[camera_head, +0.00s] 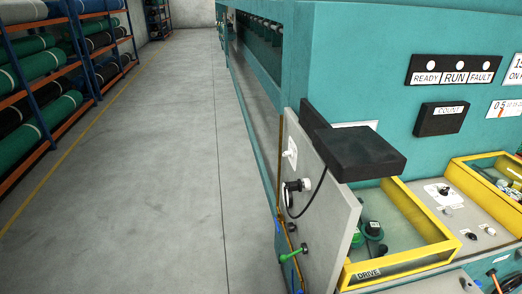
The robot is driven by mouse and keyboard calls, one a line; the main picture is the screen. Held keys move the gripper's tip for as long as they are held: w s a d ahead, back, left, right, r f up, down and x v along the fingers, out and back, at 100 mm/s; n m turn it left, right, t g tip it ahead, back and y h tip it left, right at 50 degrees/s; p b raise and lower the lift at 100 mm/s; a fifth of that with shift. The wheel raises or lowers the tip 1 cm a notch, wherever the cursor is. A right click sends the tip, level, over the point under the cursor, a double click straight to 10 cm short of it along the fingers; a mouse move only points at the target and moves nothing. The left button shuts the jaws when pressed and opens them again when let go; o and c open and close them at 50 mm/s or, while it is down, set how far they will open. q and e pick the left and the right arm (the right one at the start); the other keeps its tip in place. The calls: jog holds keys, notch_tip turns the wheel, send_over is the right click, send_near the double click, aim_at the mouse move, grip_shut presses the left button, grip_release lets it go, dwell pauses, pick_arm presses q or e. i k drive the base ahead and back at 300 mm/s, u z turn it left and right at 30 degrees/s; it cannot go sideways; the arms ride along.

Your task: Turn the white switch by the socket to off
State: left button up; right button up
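A white switch (290,153) sits on the upper left part of a light grey panel (330,218) at the near end of the teal machine. It is small, and I cannot tell which position its lever is in. Below it a round black and white socket or plug (297,186) sticks out of the panel, with a dark cable looping down from it. Neither of my grippers shows in the head view.
A black slab (362,152) juts out above the panel. A green-handled part (292,254) sticks out low on the panel. A yellow-framed tray marked DRIVE (398,264) lies to the right. The floor (150,190) at left is clear, with racks of rolls (45,90) beyond.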

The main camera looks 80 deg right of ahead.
aim_at(289, 153)
jog(key=z, duration=3)
jog(key=i, duration=0.5)
jog(key=u, duration=0.5)
jog(key=k, duration=1.15)
jog(key=u, duration=1.5)
jog(key=i, duration=1.05)
jog(key=z, duration=0.8)
jog(key=i, duration=0.7)
jog(key=z, duration=0.8)
